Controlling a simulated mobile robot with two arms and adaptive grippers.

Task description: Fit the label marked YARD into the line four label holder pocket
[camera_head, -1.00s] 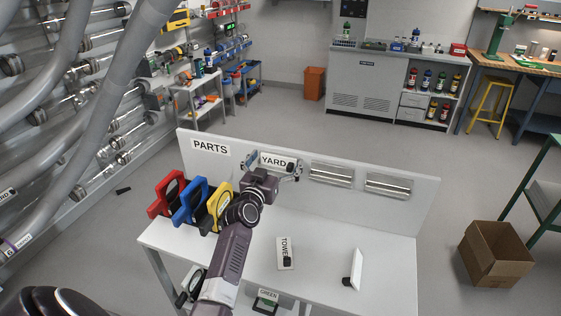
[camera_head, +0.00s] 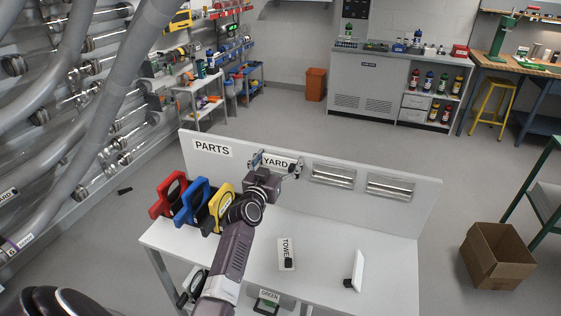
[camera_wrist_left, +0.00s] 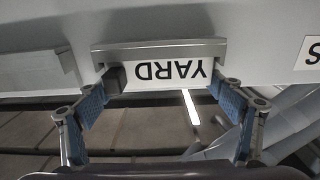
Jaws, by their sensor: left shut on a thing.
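The white YARD label (camera_head: 275,162) is between the fingers of my left gripper (camera_head: 277,167) at the panel. In the left wrist view the YARD label (camera_wrist_left: 165,74) appears upside down, with one long edge against a metal label holder (camera_wrist_left: 160,50). I cannot tell how deep it sits. A dark block (camera_wrist_left: 116,78) is at the label's left end there, beside a finger. The left gripper (camera_wrist_left: 160,95) has one finger at each end of the label. My right gripper is not in view.
Two metal holders (camera_head: 333,175) (camera_head: 390,187) on the panel to the right look empty. The TOWER label (camera_head: 285,252) and another white label (camera_head: 356,271) are on the table (camera_head: 325,235). Red, blue and yellow-handled items (camera_head: 219,203) stand left of my arm.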

